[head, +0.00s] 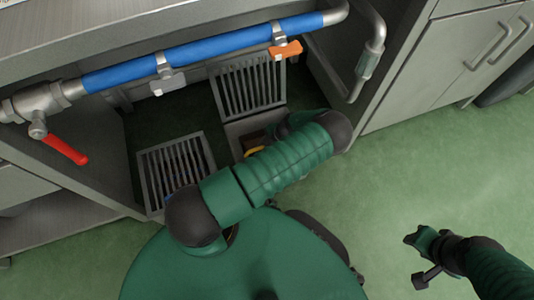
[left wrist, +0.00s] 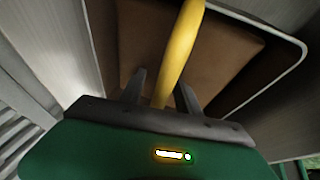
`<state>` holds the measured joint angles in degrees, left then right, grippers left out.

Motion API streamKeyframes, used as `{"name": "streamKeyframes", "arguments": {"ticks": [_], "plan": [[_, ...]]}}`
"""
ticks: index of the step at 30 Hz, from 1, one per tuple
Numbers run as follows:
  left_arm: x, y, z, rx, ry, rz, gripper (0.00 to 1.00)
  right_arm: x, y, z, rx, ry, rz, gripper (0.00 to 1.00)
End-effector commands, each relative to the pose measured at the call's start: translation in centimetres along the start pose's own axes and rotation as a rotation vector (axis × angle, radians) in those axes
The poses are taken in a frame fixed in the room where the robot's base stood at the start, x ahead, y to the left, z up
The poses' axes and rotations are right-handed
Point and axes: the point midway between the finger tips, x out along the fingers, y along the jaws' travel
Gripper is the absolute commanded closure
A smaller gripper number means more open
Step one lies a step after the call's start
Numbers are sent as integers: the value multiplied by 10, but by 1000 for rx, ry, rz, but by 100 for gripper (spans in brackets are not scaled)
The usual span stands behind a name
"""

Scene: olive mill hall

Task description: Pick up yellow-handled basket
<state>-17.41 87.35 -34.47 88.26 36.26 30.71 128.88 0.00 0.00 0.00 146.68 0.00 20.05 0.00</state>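The yellow-handled basket (head: 236,130) is grey with a brown inside and sits low in the opening under the counter. My left arm hides much of it in the head view. Its yellow handle (left wrist: 178,55) runs down between the fingers of my left gripper (left wrist: 162,92) in the left wrist view. The two fingers stand apart on either side of the handle, with gaps visible, so the gripper is open around it. In the head view the left gripper is mostly hidden behind my arm. My right gripper (head: 421,262) is over the floor at the lower right, away from the basket; its finger opening is unclear.
Slatted grey grates stand behind (head: 248,88) and left (head: 176,163) of the basket. A blue pipe (head: 205,52) with a red lever (head: 66,149) and an orange lever (head: 286,50) crosses above. Metal cabinets (head: 440,60) flank the opening. The green floor (head: 390,170) is clear at right.

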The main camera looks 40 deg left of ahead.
Motion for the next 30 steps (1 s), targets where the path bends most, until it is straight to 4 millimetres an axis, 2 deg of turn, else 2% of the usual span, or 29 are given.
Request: {"name": "streamKeyframes", "arguments": {"ticks": [4,12,13,30], "plan": [[0,0,0,0,0,0,63,0,0,0,0,0,0,64],[0,0,0,0,0,0,98,0,0,0,0,0,0,64],[0,0,0,0,0,0,100,0,0,0,0,0,0,64],[0,-1,0,1,1,-2,100,0,0,0,0,0,0,64]]}}
